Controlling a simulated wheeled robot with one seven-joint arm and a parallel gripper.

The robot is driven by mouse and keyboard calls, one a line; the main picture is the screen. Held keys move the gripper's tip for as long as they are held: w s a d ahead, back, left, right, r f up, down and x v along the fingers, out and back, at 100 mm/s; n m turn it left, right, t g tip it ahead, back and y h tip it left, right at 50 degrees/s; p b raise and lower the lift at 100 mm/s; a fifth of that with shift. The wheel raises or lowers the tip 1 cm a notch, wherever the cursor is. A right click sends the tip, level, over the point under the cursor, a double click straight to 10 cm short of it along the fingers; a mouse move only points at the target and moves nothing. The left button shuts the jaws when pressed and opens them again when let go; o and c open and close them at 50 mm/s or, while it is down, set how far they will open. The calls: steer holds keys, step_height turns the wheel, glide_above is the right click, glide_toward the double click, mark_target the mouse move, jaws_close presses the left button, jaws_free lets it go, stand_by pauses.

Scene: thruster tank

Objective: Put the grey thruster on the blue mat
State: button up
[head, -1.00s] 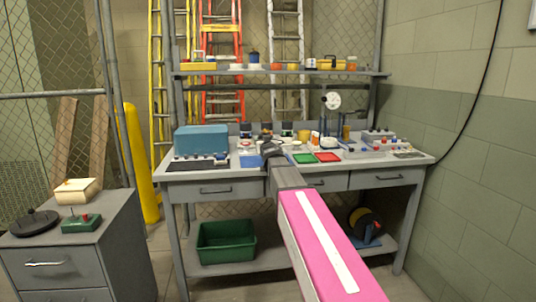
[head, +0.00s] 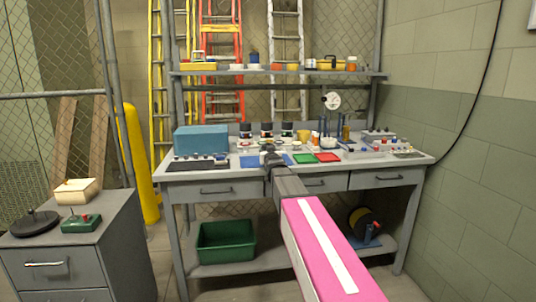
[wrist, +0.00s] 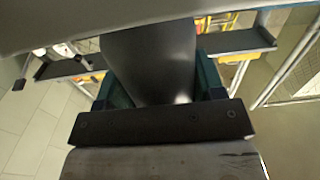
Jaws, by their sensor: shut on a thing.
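My gripper (head: 272,159) is over the front middle of the workbench in the head view, seen from behind. In the wrist view a smooth dark grey body, the grey thruster (wrist: 152,65), sits between the jaws, and my gripper is shut on it. In the head view the thruster is hidden or cannot be told from the dark gripper. The blue mat (head: 249,161) lies on the bench at the gripper, partly hidden behind it. I cannot tell whether the thruster touches the mat.
A green mat (head: 303,158) and a red mat (head: 328,157) lie to the right. A teal box (head: 200,139) and a dark mat (head: 189,165) are on the left. Several dark jars (head: 267,130) stand behind. A dial gauge (head: 332,101) rises at the back right.

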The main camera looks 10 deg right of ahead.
steer(key=o, duration=0.9)
steer(key=shift+f, duration=0.1)
steer(key=shift+o, duration=1.1)
